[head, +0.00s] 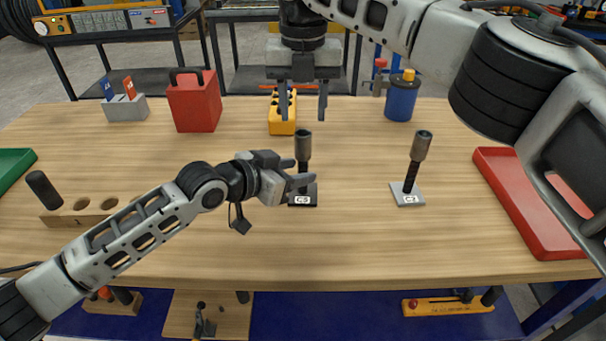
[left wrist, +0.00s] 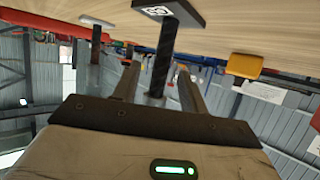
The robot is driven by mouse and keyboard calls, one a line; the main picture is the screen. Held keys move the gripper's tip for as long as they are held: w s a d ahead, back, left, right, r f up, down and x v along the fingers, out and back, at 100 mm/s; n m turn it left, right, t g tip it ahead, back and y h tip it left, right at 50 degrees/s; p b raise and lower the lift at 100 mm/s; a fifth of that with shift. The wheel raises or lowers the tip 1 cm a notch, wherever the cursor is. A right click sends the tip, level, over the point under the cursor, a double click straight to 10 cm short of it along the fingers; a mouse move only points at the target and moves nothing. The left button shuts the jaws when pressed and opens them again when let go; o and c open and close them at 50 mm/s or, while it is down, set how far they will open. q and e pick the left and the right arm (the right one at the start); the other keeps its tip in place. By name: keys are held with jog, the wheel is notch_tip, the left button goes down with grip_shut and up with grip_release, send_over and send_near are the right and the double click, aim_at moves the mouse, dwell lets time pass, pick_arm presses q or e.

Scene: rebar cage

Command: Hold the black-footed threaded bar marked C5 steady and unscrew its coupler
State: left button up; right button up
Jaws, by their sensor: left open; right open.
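The C5 threaded bar (head: 303,173) stands upright on its black foot (head: 303,200), with a grey coupler (head: 303,144) on top. My left gripper (head: 301,171) is open at the bar, below the coupler. In the left wrist view, upside down, the dark bar (left wrist: 163,55) stands between the spread fingers (left wrist: 156,78); contact is not clear. The coupler is partly hidden there behind the gripper body. My right gripper (head: 303,108) is open and empty, pointing down just above the coupler, fingers on either side of its line.
A second bar with coupler (head: 415,160), tilted on a light foot marked C1, stands to the right. A red tray (head: 530,205) lies at the right edge. A yellow box (head: 282,112), red box (head: 194,105) and blue can (head: 401,100) stand behind. A wooden holed block (head: 80,217) is left.

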pick_arm(q)
jog(key=shift+x, duration=1.3)
